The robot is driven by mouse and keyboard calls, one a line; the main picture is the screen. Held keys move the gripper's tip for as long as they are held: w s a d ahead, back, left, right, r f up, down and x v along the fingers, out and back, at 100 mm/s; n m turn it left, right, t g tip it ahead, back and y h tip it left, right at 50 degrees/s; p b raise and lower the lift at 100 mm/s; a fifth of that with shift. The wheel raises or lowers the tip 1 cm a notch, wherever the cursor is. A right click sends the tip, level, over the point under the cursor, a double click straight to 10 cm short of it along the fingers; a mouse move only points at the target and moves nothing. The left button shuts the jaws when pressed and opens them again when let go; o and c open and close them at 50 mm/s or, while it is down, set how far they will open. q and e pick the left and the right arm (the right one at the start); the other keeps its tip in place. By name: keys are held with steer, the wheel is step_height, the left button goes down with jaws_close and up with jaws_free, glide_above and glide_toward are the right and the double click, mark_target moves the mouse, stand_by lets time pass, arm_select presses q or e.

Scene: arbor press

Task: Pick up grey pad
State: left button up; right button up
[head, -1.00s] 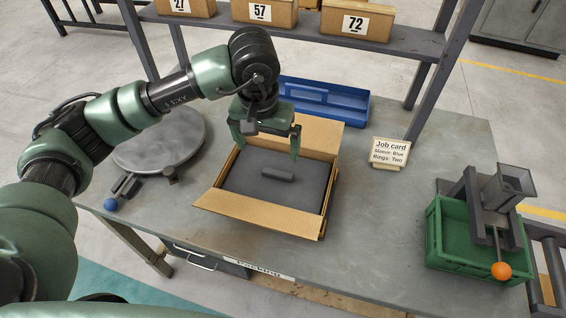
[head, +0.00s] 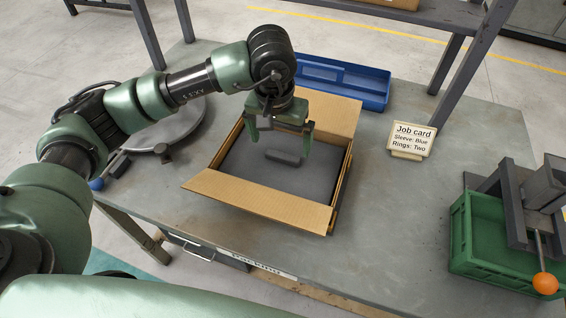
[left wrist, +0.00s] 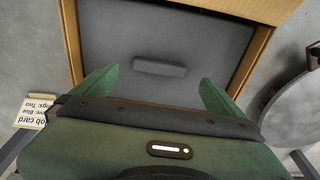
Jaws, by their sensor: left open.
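The grey pad (head: 255,172) lies flat inside an open cardboard box on the bench. A raised dark grey bar (head: 284,157) stands up from its middle. The pad also shows in the left wrist view (left wrist: 200,45), with its bar (left wrist: 159,67) ahead of my fingertips. My left gripper (head: 280,138) is open and empty, pointing down over the far part of the box. In the left wrist view its two green fingers (left wrist: 158,82) are spread wide, one to each side of the bar. My right gripper is not in these views.
The cardboard box (head: 262,200) has its near and far flaps folded out. A blue tray (head: 345,85) lies behind it. A job card (head: 411,139) stands to the right. A green crate (head: 480,240) and an arbor press (head: 515,190) are at the right edge. A round grey plate (head: 165,125) is at the left.

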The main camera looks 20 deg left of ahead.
mark_target(283, 155)
arm_select(q)
steer(key=shift+w+f+p, duration=0.15)
steer(key=shift+f+p, duration=0.35)
steer(key=shift+f, duration=0.3)
steer(key=f+p, duration=0.1)
steer(key=w+f+p, duration=0.1)
steer(key=f, duration=0.1)
steer(key=shift+f, duration=0.3)
steer(key=shift+w+f, duration=0.1)
steer(key=shift+f, duration=0.4)
steer(key=shift+c, duration=0.3)
steer(key=c, duration=1.2)
steer(key=shift+r, duration=0.1)
steer(key=shift+c, duration=0.2)
